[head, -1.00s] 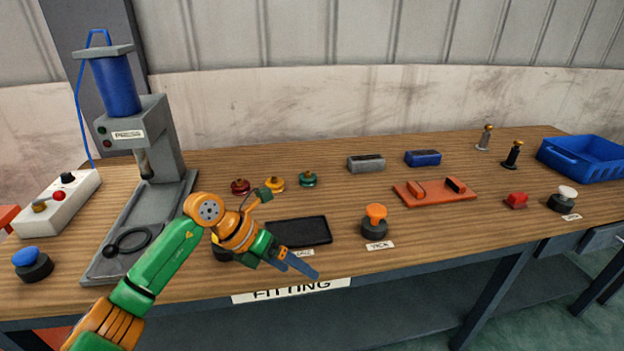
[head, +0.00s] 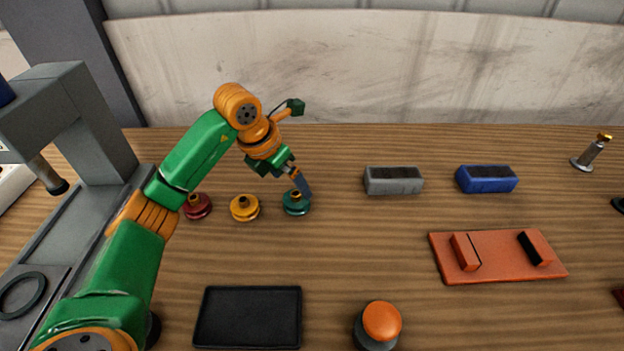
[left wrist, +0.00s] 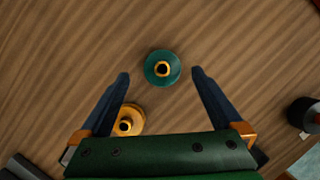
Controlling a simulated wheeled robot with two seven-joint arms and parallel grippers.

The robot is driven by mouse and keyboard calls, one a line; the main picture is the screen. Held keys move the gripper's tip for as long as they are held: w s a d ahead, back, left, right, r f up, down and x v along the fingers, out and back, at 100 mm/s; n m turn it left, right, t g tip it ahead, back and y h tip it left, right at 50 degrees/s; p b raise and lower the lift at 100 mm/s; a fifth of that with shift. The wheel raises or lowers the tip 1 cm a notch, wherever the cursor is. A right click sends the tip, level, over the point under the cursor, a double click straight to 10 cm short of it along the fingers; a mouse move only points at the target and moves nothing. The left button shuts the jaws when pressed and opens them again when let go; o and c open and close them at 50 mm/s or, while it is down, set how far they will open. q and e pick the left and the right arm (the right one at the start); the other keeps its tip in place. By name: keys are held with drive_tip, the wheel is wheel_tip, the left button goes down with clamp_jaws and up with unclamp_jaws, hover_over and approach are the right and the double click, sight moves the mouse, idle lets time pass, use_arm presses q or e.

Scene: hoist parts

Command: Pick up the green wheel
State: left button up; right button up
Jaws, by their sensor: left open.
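The green wheel (head: 296,206) stands on the wooden bench, a teal-green disc with a brass hub. In the left wrist view the green wheel (left wrist: 163,68) lies between the lines of the two fingers, just ahead of their tips. My left gripper (head: 301,188) is open and empty, reaching down above the wheel; one finger overlaps part of it in the head view. The left gripper (left wrist: 160,73) shows both dark blue fingers spread in the left wrist view. My right gripper is in neither view.
A yellow wheel (head: 245,208) and a red wheel (head: 197,206) stand to the left of the green one. A black tray (head: 248,317) and an orange-topped button (head: 381,322) are nearer. Grey (head: 393,181) and blue (head: 486,179) blocks and an orange fixture (head: 496,257) lie right.

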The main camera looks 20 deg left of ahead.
sight(296, 193)
use_arm(q)
drive_tip(key=shift+d+f, duration=0.15)
drive_tip(key=shift+f, duration=0.2)
wheel_tip(296, 193, down, 2)
drive_tip(key=shift+d+p, duration=0.1)
drive_tip(key=shift+p, duration=0.7)
drive_tip(key=x, duration=0.2)
drive_tip(key=shift+w+f, duration=0.2)
drive_tip(key=shift+f, duration=0.15)
drive_tip(key=shift+w+f, duration=0.2)
drive_tip(key=shift+f, duration=0.05)
drive_tip(key=shift+s+r, duration=0.1)
drive_tip(key=c, duration=0.5)
clamp_jaws()
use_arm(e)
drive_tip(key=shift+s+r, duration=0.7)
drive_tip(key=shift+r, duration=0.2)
